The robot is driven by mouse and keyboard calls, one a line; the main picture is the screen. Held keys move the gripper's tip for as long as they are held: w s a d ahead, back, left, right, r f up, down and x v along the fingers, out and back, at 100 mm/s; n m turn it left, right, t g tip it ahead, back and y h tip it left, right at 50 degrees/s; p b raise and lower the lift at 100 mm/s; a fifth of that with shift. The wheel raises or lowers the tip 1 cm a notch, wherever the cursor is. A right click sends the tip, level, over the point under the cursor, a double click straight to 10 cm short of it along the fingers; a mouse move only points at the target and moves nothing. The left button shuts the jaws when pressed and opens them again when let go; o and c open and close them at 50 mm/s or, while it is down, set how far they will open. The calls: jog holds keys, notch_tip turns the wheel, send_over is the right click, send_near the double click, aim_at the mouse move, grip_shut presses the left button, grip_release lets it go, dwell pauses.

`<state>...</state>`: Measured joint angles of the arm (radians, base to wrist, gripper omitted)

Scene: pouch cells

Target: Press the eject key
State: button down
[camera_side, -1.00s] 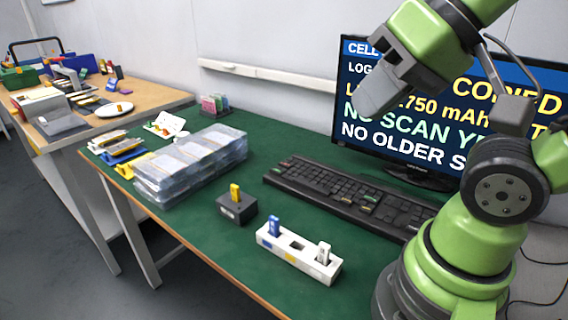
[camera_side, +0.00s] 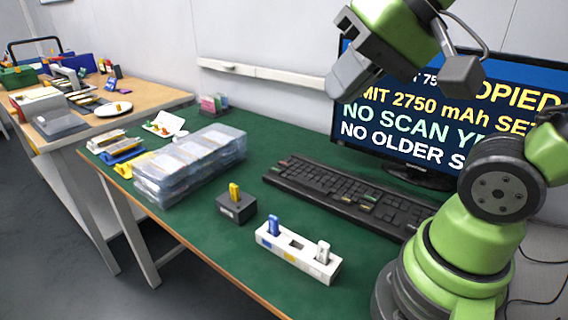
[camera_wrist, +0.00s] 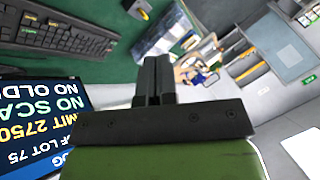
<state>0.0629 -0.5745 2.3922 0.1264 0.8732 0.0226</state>
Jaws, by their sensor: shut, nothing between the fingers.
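The black keyboard (camera_side: 345,196) lies on the green table in front of the monitor. It has a few coloured keys, with reddish ones near its left end and greenish ones toward the right. I cannot read which one is the eject key. My gripper (camera_side: 341,92) is high above the table, in front of the monitor's left edge and well clear of the keyboard. In the wrist view my gripper (camera_wrist: 154,62) is shut and empty. The keyboard (camera_wrist: 65,32) shows there at the upper left, away from the fingertips.
The monitor (camera_side: 440,125) stands behind the keyboard, its text partly hidden by my arm. A white holder (camera_side: 298,254) with blue and white sticks, a black block (camera_side: 236,208) with a yellow stick, and stacked clear cases (camera_side: 190,165) stand left and front. Green table between them is clear.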

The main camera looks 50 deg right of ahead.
jog(key=w+d+m, duration=0.2)
jog(key=w+m, duration=0.2)
jog(key=w, duration=0.5)
jog(key=m+t, duration=0.2)
jog(key=m, duration=1.3)
send_over(284, 164)
notch_tip(284, 164, down, 18)
jog(key=f, duration=0.1)
jog(key=shift+r+h, duration=0.25)
jog(key=shift+h, duration=0.15)
jog(key=shift+f, duration=4.4)
jog(key=shift+f, duration=0.15)
jog(key=shift+f, duration=0.25)
